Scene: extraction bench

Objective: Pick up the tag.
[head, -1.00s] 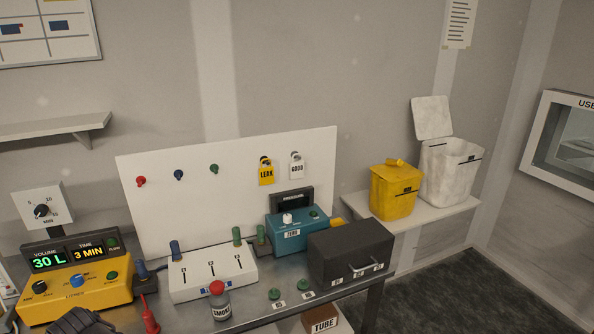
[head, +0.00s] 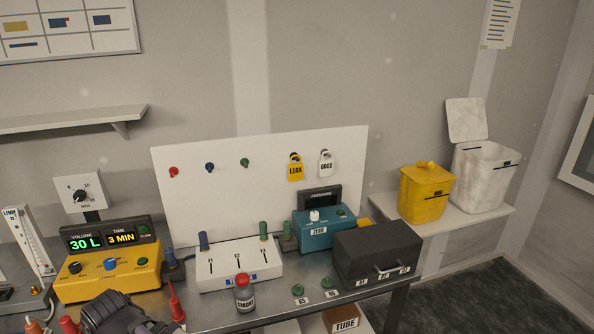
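Two tags hang side by side on the upright white board. The yellow tag (head: 295,172) reads LEAK and the white tag (head: 326,168) reads GOOD. Both hang from the board's right part, above the teal device. A dark, jointed part that looks like the end of my arm, my gripper (head: 118,316), shows at the bottom left edge, in front of the yellow pump box. It is far from both tags, and its fingers cannot be made out.
The white board (head: 215,190) also has red, blue and green pegs. Before it stand a yellow pump box (head: 110,274), a white switch box (head: 238,268), a SMOKE bottle (head: 244,297), a teal device (head: 327,236) and a black case (head: 378,250). A yellow bin (head: 425,195) stands at right.

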